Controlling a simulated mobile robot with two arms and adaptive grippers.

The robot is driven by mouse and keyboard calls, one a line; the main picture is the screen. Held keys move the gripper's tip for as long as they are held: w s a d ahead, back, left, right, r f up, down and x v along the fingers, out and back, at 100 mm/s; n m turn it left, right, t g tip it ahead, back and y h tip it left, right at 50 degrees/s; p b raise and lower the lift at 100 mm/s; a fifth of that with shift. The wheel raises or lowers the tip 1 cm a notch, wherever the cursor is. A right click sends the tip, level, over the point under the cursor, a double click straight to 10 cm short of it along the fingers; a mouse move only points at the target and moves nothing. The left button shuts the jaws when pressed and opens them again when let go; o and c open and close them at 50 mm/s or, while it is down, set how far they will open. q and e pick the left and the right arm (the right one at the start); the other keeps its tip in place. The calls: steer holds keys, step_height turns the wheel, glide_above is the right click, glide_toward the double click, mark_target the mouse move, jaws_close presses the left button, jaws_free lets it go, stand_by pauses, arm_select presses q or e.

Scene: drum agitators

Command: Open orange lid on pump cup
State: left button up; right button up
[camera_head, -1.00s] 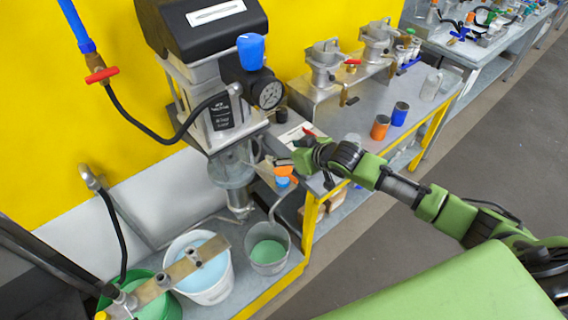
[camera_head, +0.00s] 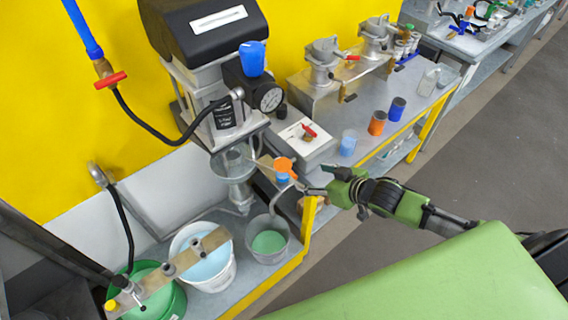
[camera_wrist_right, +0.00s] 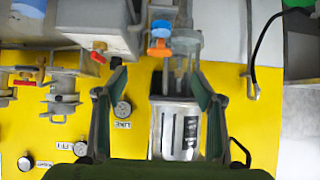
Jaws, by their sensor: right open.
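The orange lid (camera_head: 284,164) shows in the head view just above a small blue cup part (camera_head: 282,179), at the pump under the machine. My right gripper (camera_head: 303,186) is to the right of the cup and a little lower in the picture. In the right wrist view its two fingers (camera_wrist_right: 158,84) are spread, with nothing held between them. The lid lies beyond the fingertips there. My left gripper is not in view.
The machine's pressure gauge (camera_head: 270,98) is above. A grey bucket (camera_head: 268,240) with green liquid and a white bucket (camera_head: 214,272) stand below. A light blue jar (camera_head: 348,143), an orange can (camera_head: 377,123) and a blue can (camera_head: 397,108) stand on the bench.

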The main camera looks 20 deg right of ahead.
steer(key=b, duration=0.4)
glide_toward(287, 168)
step_height(287, 168, down, 3)
steer(key=shift+s+d, duration=0.15)
steer(key=shift+s, duration=0.3)
steer(key=b+x, duration=0.3)
steer(key=x, duration=0.1)
steer(key=shift+w+f, duration=0.1)
steer(key=shift+w, duration=0.2)
steer(key=c, duration=1.5)
